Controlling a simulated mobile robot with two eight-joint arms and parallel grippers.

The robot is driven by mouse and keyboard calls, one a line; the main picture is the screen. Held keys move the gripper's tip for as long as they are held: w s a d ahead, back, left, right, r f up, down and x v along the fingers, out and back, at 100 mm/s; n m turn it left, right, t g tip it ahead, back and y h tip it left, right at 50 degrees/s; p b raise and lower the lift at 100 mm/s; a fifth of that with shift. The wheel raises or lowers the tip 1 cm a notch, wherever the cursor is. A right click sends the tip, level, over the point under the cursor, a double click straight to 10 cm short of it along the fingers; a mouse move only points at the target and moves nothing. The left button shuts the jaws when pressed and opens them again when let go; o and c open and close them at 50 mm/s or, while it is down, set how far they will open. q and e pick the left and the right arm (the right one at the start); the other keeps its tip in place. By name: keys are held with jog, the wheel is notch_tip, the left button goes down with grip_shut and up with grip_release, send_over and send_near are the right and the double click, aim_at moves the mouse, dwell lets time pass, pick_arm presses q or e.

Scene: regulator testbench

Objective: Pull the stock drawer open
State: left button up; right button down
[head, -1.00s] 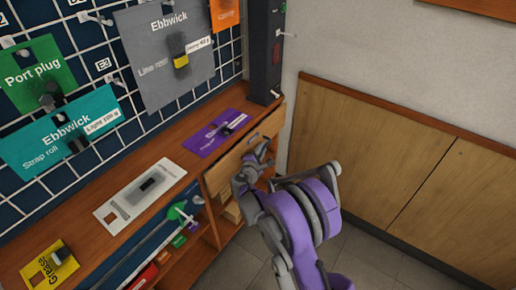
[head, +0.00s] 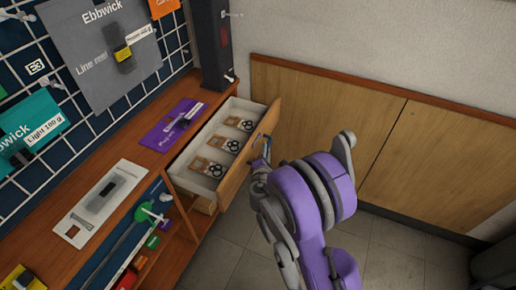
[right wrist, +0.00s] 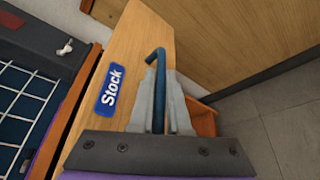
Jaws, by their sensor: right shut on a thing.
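The stock drawer (head: 205,185) stands pulled out from the bench, its inside showing in the head view. Several small packets with dark rings lie in it. Its wooden front with a blue "Stock" label (right wrist: 110,89) shows in the right wrist view. My right gripper (right wrist: 160,85) is shut on the drawer's blue bar handle (right wrist: 157,110), with a finger on each side. In the head view my right gripper (head: 262,158) is at the outer face of the drawer front. My left gripper is not in view.
The bench top (head: 122,150) holds a purple card (head: 172,124) and a white plate (head: 85,212). A dark post (head: 213,50) stands behind the drawer. Wooden wall panels (head: 335,120) are to the right. Open floor (head: 390,250) lies in front.

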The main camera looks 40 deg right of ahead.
jog(key=shift+s, duration=0.1)
jog(key=c, duration=0.9)
grip_release()
jog(key=p+v, duration=0.1)
jog(key=v, duration=0.9)
jog(key=shift+s+a+r, duration=0.15)
jog(key=shift+s+a, duration=0.1)
jog(key=shift+s, duration=0.05)
